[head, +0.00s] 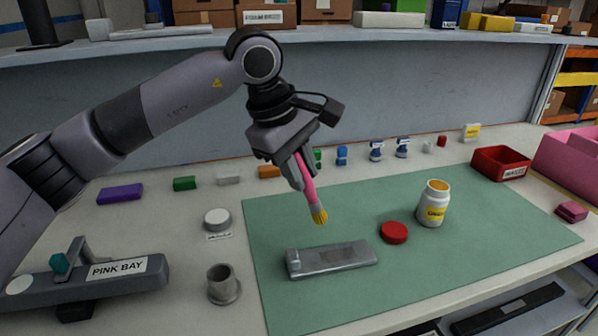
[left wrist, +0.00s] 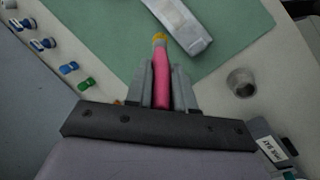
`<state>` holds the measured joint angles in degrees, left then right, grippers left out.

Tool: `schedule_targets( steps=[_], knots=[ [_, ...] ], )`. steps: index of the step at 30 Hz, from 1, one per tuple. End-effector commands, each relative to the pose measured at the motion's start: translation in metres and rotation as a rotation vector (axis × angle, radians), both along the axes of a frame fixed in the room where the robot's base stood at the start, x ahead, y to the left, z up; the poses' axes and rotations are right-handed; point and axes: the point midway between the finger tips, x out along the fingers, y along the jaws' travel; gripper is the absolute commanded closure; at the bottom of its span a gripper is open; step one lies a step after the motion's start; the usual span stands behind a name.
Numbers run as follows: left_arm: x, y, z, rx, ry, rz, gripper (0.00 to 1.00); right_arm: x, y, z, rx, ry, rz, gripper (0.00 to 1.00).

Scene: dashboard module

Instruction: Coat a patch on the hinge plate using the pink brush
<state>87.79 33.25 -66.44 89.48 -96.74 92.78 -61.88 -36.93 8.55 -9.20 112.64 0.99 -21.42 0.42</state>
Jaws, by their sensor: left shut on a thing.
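The pink brush (head: 309,191) is held in my left gripper (head: 300,178), which is shut on its handle. Its yellow bristles point down, in the air above and behind the hinge plate. The grey metal hinge plate (head: 331,260) lies on the green mat, with a darker area on its top face. In the left wrist view the brush (left wrist: 161,85) sits between the fingers, its tip toward the plate (left wrist: 186,27). A white jar (head: 434,203) with a yellow label stands open on the mat, yellow inside its mouth. My right gripper is not in view.
A red lid (head: 394,232) lies between plate and jar. The green mat (head: 480,255) is otherwise clear. The "PINK BAY" holder (head: 95,283) and a grey cup (head: 223,285) stand at left. Small bottles and blocks line the back; a red bin (head: 500,163) is at right.

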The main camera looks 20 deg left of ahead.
Motion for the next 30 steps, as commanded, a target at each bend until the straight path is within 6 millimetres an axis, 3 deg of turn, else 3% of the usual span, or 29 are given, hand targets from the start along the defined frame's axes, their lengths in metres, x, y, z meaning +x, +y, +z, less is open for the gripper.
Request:
schedule_targets(
  steps=[6, 30],
  knots=[
    [-0.003, -0.002, 0.018, -0.002, -0.001, 0.0, 1.0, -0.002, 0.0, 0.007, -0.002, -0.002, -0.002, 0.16],
    [-0.003, -0.002, 0.018, 0.0, -0.001, 0.0, 1.0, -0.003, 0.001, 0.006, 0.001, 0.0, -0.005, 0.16]
  ],
)
